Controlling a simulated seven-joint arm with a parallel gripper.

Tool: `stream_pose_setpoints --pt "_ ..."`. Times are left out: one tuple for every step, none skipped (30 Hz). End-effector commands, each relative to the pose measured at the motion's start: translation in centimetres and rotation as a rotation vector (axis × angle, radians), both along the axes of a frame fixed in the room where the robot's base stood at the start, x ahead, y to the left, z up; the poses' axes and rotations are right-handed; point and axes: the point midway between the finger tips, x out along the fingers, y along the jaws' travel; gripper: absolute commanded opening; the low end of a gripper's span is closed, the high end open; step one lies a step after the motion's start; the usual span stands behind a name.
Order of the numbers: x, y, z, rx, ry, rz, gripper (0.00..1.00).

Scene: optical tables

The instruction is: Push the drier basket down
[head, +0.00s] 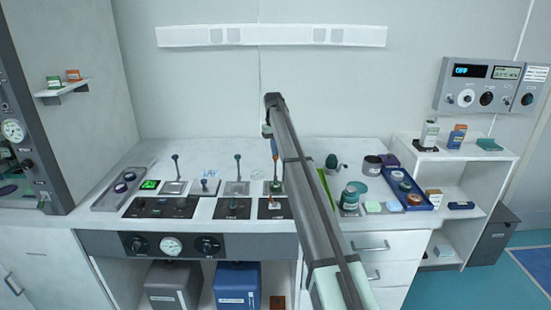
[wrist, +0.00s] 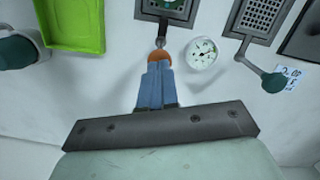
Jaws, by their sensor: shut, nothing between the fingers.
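My gripper (wrist: 160,68) is shut and empty, its two blue fingers together. In the wrist view the fingertips overlap the edge of an orange knob (wrist: 158,55); I cannot tell whether they touch it. The knob tops a lever that runs to a dark-framed plate with a green part (wrist: 172,6). In the head view this lever (head: 275,170) stands upright on the bench, below the end of my arm. A perforated plate (wrist: 265,18) with a teal-knobbed lever (wrist: 273,82) lies to the right in the wrist view. No part is clearly readable as the drier basket.
A round gauge (wrist: 202,53) is right of the orange knob. A bright green tray (wrist: 75,46) lies to its left. In the head view a blue-knobbed lever (head: 176,170) stands farther left. A blue tray (head: 422,202) and jars crowd the bench to the right.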

Motion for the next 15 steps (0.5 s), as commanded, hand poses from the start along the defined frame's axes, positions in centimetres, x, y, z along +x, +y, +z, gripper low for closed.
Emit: stream_pose_setpoints --pt "0.0 0.0 -0.1 0.000 0.001 0.000 0.00" --pt "0.0 0.0 -0.1 0.000 0.001 0.000 0.00" --pt "0.0 0.0 -0.2 0.000 0.001 0.000 0.00" --pt "0.0 0.0 -0.4 0.000 0.001 0.000 0.00" --pt "0.0 0.0 -0.5 0.000 0.001 0.000 0.00" --pt "0.0 0.0 -0.8 0.000 0.001 0.000 0.00" --pt "-0.1 0.0 -1.0 -0.001 0.002 0.000 0.00" --pt "-0.1 0.0 -1.3 -0.001 0.002 0.000 0.00" --pt "-0.1 0.0 -1.7 -0.001 0.002 0.000 0.00" --pt "-0.1 0.0 -2.0 -0.001 0.002 0.000 0.00" --pt "-0.1 0.0 -2.3 -0.001 0.002 0.000 0.00" --pt "-0.1 0.0 -2.6 -0.001 0.002 0.000 0.00" --pt "-0.1 0.0 -2.9 -0.001 0.002 0.000 0.00" --pt "-0.1 0.0 -3.2 -0.001 0.002 0.000 0.00" --pt "-0.1 0.0 -3.5 -0.001 0.002 0.000 0.00"
